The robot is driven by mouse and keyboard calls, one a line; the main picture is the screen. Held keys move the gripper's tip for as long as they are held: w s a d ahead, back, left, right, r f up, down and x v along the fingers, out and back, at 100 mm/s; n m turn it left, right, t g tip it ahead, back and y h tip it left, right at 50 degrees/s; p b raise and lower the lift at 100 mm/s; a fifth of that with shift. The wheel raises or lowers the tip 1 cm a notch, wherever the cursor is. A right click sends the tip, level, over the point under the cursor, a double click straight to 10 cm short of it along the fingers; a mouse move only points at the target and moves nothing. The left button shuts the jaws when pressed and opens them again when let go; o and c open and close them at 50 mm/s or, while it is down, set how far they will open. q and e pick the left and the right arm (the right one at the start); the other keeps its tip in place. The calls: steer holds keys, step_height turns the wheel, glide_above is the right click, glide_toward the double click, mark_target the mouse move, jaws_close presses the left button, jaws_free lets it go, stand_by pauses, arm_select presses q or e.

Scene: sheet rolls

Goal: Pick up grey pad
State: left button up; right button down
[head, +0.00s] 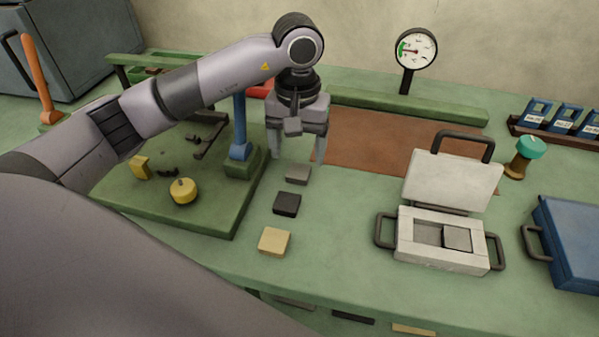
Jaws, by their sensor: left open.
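A small grey pad (298,174) lies flat on the green bench, at the back of a short row of pads. My left gripper (299,157) points down just above and behind it in the picture, its two fingers spread apart and nothing visible between them. A gap shows between the fingertips and the pad, but the exact height is hard to tell. Another grey square piece (458,237) sits in the right part of an open white case (437,259). My right gripper is out of the picture.
A dark pad (287,204) and a tan pad (275,241) lie in front of the grey one. A green board with a blue post (239,130) stands close on the left. A brown mat (390,137) lies behind. Bench between pads and case is clear.

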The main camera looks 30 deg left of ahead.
mark_target(298, 171)
arm_select(q)
step_height(298, 171, down, 4)
steer(key=shift+f, duration=0.2)
steer(key=shift+c, duration=0.3)
steer(key=c, duration=1.1)
steer(key=shift+o, duration=0.2)
step_height(298, 171, up, 20)
steer(key=p, duration=0.2)
